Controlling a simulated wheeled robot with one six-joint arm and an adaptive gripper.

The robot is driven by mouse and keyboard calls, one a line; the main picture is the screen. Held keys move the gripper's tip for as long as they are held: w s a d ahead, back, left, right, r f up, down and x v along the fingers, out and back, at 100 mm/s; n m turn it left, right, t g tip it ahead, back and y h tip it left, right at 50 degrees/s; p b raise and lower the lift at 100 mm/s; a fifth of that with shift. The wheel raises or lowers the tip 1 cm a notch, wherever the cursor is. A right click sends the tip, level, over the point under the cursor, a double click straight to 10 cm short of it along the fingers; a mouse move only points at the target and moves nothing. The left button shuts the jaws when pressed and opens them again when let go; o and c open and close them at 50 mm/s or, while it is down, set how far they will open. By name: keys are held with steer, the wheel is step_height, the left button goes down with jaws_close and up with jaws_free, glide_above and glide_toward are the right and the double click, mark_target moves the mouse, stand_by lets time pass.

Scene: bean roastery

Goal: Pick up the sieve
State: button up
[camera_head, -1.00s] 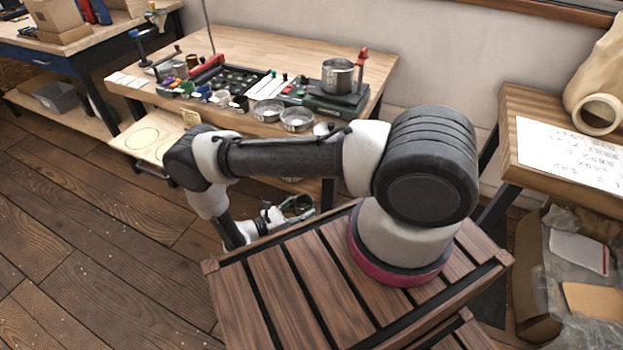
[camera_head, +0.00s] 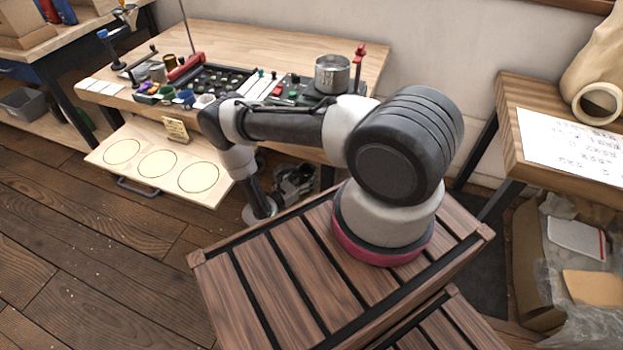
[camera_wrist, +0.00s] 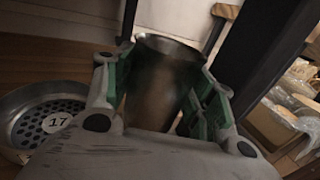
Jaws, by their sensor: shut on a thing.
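My gripper (camera_wrist: 160,100) is shut on a metal, round-walled thing (camera_wrist: 162,85), which seems to be a sieve. Its curved wall and upper rim stand between the green finger pads, and its bottom is hidden. A second round sieve (camera_wrist: 14,108), a shallow metal one with a perforated disc marked 17, lies left of the gripper in the wrist view, apart from the held thing. In the head view my gripper (camera_head: 296,181) shows small and dark below the table edge, partly behind my arm; what it holds cannot be made out there.
A wooden pull-out board (camera_head: 183,156) with several ring outlines and a small tag (camera_head: 176,129) juts from the workbench (camera_head: 240,45). A metal pot (camera_head: 332,73) stands on the bench by a colour-button panel. A side table (camera_head: 507,125) and an open box (camera_head: 535,285) are at right.

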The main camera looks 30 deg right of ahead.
steer(key=shift+x, duration=1.05)
steer(key=f, duration=0.1)
steer(key=d+f, duration=0.1)
steer(key=shift+w+f, duration=0.1)
steer(key=shift+f, duration=0.65)
steer(key=o, duration=0.9)
steer(key=shift+f, duration=0.15)
